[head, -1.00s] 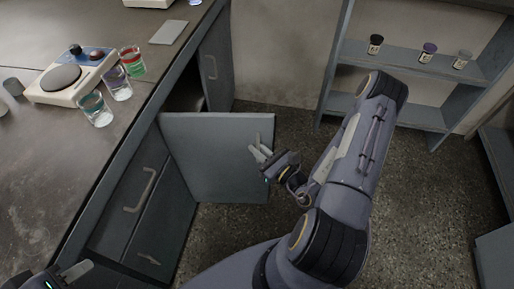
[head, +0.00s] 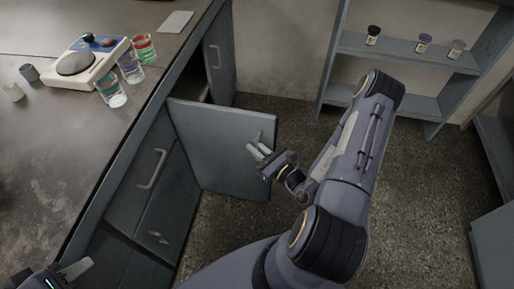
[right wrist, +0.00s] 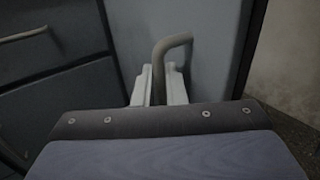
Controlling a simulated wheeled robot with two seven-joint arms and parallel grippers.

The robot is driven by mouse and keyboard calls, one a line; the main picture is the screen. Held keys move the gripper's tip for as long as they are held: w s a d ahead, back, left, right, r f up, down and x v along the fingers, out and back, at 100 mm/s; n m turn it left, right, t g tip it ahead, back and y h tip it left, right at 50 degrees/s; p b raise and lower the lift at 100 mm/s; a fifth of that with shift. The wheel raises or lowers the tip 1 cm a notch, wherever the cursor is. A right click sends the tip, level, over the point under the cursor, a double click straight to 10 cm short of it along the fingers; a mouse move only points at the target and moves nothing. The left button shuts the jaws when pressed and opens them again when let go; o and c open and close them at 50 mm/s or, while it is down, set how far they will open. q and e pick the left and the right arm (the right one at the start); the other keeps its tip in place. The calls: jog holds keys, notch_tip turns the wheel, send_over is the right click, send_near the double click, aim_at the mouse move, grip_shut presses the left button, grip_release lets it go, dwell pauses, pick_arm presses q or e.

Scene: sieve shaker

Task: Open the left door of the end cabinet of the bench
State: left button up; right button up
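The left door (head: 215,150) of the end cabinet is a grey-blue panel. It stands swung well out from the bench side, with a dark opening behind its upper left edge. Its bar handle (right wrist: 172,43) is upright near the free edge. My right gripper (head: 258,152) is at this handle. In the right wrist view, its two pale fingers (right wrist: 158,87) sit close on either side of the bar, shut on it. The cabinet's other door (head: 218,55) is closed, farther back. My left gripper (head: 75,270) shows only partly at the lower left corner, and its opening is unclear.
The bench top (head: 60,140) carries a hot plate (head: 78,62), several glasses (head: 130,68) and a grey plate (head: 176,24). A drawer front (head: 140,175) is nearer me. A shelf (head: 400,50) with small jars stands at the back wall. Floor (head: 300,120) beyond the door is clear.

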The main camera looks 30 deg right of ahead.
jog(key=shift+o, duration=1.1)
jog(key=v, duration=0.7)
jog(key=shift+s, duration=0.4)
